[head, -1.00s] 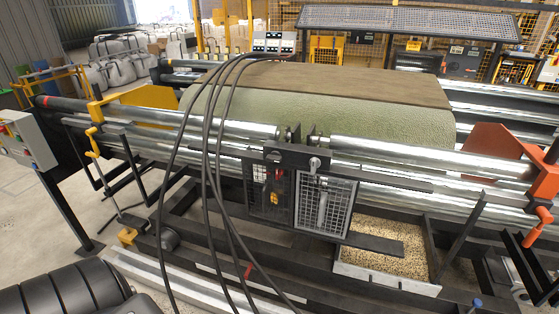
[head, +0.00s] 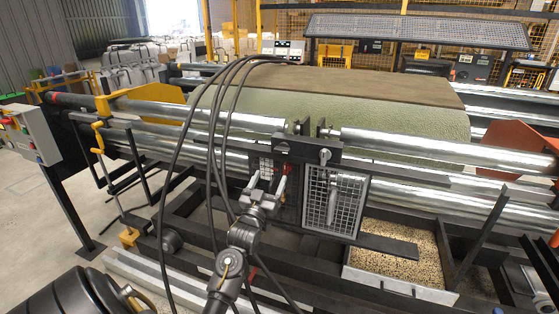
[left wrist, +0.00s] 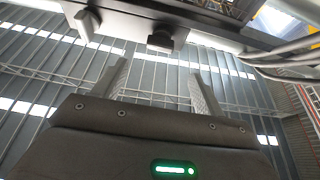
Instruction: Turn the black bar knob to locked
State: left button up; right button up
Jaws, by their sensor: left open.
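In the left wrist view a dark bar-shaped knob (left wrist: 88,22) sticks out from a dark-edged panel at the top left. A second, blockier dark knob (left wrist: 160,38) sits to its right, nearer the middle between my fingers. I cannot tell their lock setting. My left gripper (head: 266,183) is open and empty in front of the mesh guards below the black crossbar (head: 300,149). Its two fingers also show apart in the left wrist view (left wrist: 160,82), short of the knobs. In the head view I cannot clearly pick out the knob. My right gripper is out of view.
Black cables (head: 213,130) hang close to my left arm. A mesh guard (head: 335,203) stands just right of the gripper. Steel rollers (head: 400,147) and a green turf roll (head: 390,115) lie behind. A grain-filled tray (head: 397,284) sits low at the right.

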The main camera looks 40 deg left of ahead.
aim_at(281, 152)
pick_arm(q)
jog(key=x, duration=0.3)
jog(key=p+x, duration=0.1)
jog(key=x, duration=0.2)
jog(key=p+x, duration=0.1)
jog(key=x, duration=0.2)
jog(key=shift+r, duration=0.35)
jog(key=shift+x, duration=0.85)
jog(key=shift+f, duration=0.1)
jog(key=c, duration=1)
